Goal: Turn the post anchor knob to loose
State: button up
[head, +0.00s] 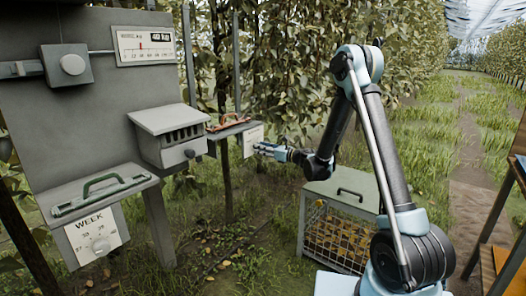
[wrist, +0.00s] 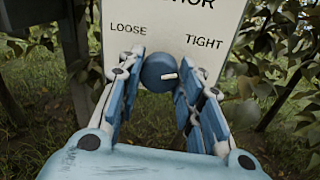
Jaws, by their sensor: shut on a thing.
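The post anchor knob (wrist: 156,72) is a round dark blue-grey knob on a white plate (wrist: 118,18). The plate reads LOOSE at the left and TIGHT at the right, with a larger word cut off above. The knob's white pointer mark sits on its right side, toward the TIGHT side. My gripper (wrist: 158,82) has its blue fingers shut on the knob, one at each side. In the head view, my gripper (head: 267,150) reaches left to the white plate (head: 251,141) below a small shelf. There the knob is hidden by the fingers.
A grey panel (head: 60,120) with a scale dial and a round knob stands at the left. A WEEK dial (head: 97,240) hangs below a shelf with a green handle. A lidded wire crate (head: 342,192) stands below my arm. Leaves surround the plate.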

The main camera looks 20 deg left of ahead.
jog(key=n, duration=0.4)
jog(key=shift+r, duration=0.1)
jog(key=n, duration=0.8)
jog(key=n+t+h, duration=0.1)
jog(key=n, duration=0.7)
jog(key=shift+s+h, duration=0.15)
jog(key=shift+h, duration=0.15)
jog(key=n+t, duration=0.1)
jog(key=n, duration=0.5)
dwell(0.5)
jog(key=o, duration=1)
jog(key=shift+o, duration=0.3)
